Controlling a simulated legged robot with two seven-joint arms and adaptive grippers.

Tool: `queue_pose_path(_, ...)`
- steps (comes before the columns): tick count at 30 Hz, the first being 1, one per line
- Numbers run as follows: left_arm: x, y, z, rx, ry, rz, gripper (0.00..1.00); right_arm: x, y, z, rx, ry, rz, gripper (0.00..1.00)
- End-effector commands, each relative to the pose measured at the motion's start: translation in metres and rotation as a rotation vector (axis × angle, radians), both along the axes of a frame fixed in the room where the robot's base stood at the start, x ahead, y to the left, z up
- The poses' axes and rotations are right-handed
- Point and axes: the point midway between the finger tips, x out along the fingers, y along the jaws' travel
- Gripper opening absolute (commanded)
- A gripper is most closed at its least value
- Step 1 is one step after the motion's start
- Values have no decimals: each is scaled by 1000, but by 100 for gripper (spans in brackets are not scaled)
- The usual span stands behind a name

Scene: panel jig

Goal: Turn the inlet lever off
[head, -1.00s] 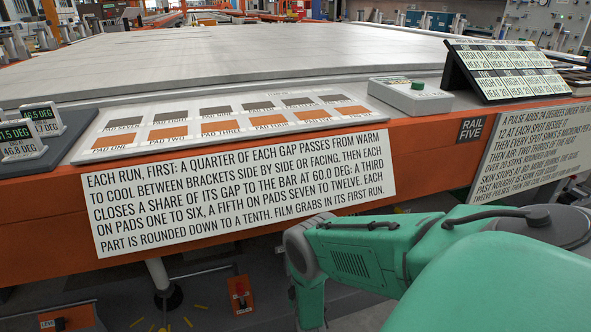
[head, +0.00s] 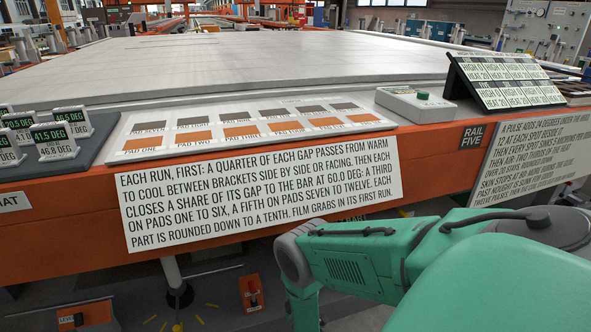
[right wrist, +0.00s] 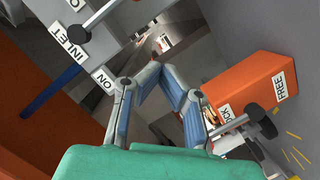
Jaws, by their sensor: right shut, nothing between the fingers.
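In the right wrist view, a grey box at the upper left bears an INLET label (right wrist: 70,42) and an ON label (right wrist: 103,78). A metal lever with a black knob (right wrist: 78,34) lies across this box, and its rod runs up and right out of the picture. A partly cut label beginning with O shows at the top edge. My right gripper (right wrist: 158,68) is shut and empty, its blue-padded fingers meeting at the tips, to the right of the ON label and apart from the lever. The head view shows only my green right arm, not its gripper. My left gripper is out of view.
An orange box (right wrist: 258,82) with a FREE label and a second black-knobbed lever (right wrist: 255,112) stands right of the gripper. A blue bar (right wrist: 50,92) runs at the left. In the head view, an orange bench edge (head: 430,150) lies beyond my arm, with small orange units on the floor.

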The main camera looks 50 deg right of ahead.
Motion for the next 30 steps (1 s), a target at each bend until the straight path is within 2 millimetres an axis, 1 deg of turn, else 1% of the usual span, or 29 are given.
queue_pose_path(1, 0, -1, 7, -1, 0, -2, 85, -9, 7, 1, 4, 5, 1, 0)
queue_pose_path(4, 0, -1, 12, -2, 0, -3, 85, -22, 18, 0, 6, 4, -1, 0)
queue_pose_path(7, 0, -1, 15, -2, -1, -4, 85, -29, 28, 3, 1, 2, 1, 0)
queue_pose_path(12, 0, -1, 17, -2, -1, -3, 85, -36, 38, 7, -8, 0, 0, 0)
queue_pose_path(16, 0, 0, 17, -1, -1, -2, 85, -37, 39, 7, -9, -1, 0, 0)
queue_pose_path(24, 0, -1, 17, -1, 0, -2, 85, -37, 36, 2, -1, 0, -1, 0)
queue_pose_path(30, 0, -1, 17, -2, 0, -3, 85, -37, 37, 4, -3, 0, 0, 0)
